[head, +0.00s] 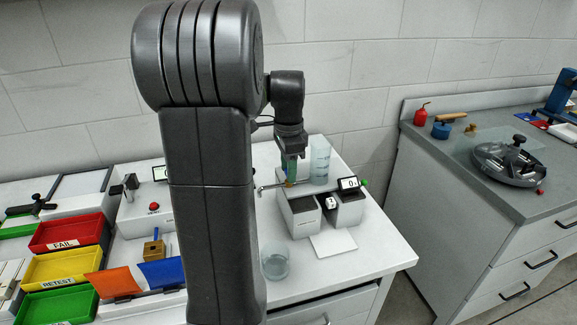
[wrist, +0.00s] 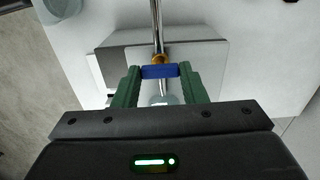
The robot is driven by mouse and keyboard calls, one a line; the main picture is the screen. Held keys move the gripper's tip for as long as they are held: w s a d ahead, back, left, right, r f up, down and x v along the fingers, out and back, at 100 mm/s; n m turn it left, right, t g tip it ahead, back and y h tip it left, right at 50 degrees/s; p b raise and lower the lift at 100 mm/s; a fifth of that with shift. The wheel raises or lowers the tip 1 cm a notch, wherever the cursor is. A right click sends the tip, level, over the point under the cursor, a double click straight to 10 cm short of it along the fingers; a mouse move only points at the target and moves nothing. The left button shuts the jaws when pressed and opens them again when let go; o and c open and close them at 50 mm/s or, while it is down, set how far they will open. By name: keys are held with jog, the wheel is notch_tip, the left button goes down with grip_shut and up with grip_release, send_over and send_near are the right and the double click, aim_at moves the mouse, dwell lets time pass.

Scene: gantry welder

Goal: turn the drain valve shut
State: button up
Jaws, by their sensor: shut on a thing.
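The drain valve has a blue handle (wrist: 159,71) and a brass body (wrist: 161,58) on a thin metal pipe (wrist: 156,22). In the wrist view the blue handle lies crosswise to the pipe, between the green fingers of my gripper (wrist: 158,74). My gripper is shut on the handle, one finger at each end. In the head view my gripper (head: 290,171) points down at the grey bench device, and the pipe (head: 269,187) sticks out to its left. The valve is mostly hidden by the fingers there.
A tall clear cylinder (head: 320,160) stands just right of my gripper. A grey device with a small display (head: 348,183) is below it. A clear beaker (head: 275,264) stands at the front of the white bench. Red, yellow and green trays (head: 62,268) are at left.

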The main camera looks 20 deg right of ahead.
jog(key=o, duration=1)
notch_tip(320, 180, up, 14)
jog(key=p, duration=0.1)
jog(key=shift+f, duration=0.1)
notch_tip(320, 180, down, 14)
jog(key=shift+r+b, duration=0.15)
jog(key=shift+b, duration=0.35)
